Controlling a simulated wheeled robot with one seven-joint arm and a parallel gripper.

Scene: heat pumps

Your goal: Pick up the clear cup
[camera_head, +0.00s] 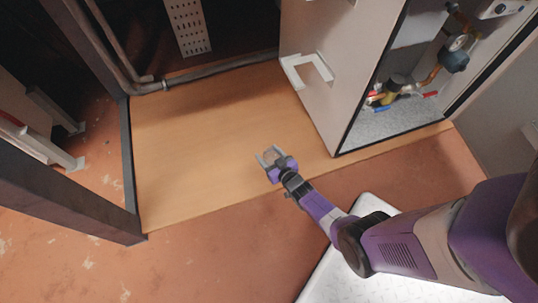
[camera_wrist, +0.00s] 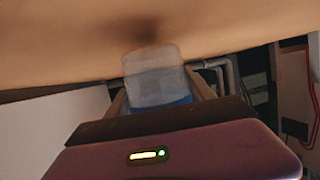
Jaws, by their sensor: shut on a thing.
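The clear cup (camera_wrist: 153,78) shows in the wrist view as a pale, see-through cylinder between my gripper's fingers, with a blue patch at its lower end. My gripper (camera_wrist: 160,97) is shut on it, one finger on each side. In the head view my gripper (camera_head: 268,157) is over the wooden board, and the cup (camera_head: 270,155) is small and faint between the fingers. A dark shadow lies on the wooden surface by the cup. I cannot tell whether the cup touches the board.
The wooden board (camera_head: 200,150) is otherwise clear. An open white cabinet (camera_head: 335,70) with pipes and a gauge stands to the right of my gripper. A grey pipe (camera_head: 215,72) runs along the back edge. A dark post (camera_head: 128,160) stands at the left.

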